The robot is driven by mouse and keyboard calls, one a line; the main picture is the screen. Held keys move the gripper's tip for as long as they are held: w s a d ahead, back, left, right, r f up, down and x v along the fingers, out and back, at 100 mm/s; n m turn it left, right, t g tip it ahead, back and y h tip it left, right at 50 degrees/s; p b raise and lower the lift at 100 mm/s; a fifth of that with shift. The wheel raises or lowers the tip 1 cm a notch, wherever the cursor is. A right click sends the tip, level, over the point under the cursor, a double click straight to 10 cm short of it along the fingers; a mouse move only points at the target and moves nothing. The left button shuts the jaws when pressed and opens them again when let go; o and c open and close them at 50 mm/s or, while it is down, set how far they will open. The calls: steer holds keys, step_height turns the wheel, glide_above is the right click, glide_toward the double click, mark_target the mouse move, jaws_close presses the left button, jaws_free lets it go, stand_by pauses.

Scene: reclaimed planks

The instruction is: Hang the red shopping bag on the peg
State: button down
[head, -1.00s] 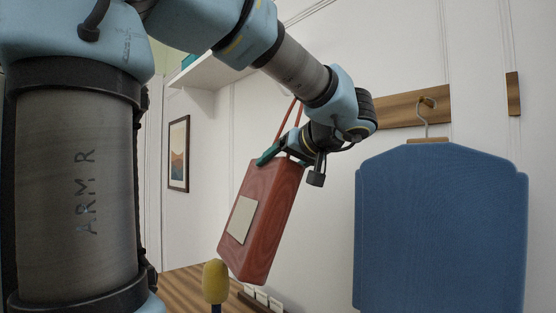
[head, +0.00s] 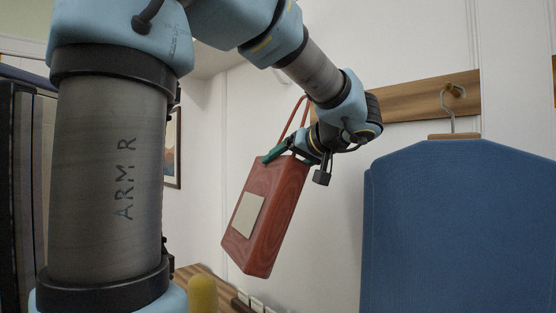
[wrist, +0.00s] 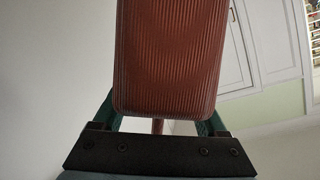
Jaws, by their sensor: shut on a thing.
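The red shopping bag (head: 266,214) is a boxy bag with a pale square label and thin red handles. It hangs tilted below my gripper (head: 276,153) in the head view. My gripper is shut on the bag, with its green fingers at the bag's top. In the wrist view, the bag (wrist: 170,55) fills the upper middle, in front of the gripper (wrist: 160,122), and hides the fingertips. A peg (head: 456,91) on a wooden wall rail (head: 405,102) is to the right of the bag and carries a hanger hook. Part of the rail is behind my arm.
A large blue garment (head: 460,225) hangs from the hanger on that peg, right of my gripper. A yellow rounded object (head: 202,294) and a wooden surface (head: 222,291) are below the bag. A framed picture (head: 173,150) is partly hidden by my arm. A dark upright thing (head: 15,190) stands at the left edge.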

steer(key=w+d+f+p, duration=0.1)
steer(key=w+d, duration=0.3)
steer(key=d, duration=0.1)
steer(key=shift+w+d+f, duration=0.25)
steer(key=shift+w+f, duration=0.05)
steer(key=shift+w, duration=0.1)
stand_by(0.6)
stand_by(0.3)
stand_by(0.4)
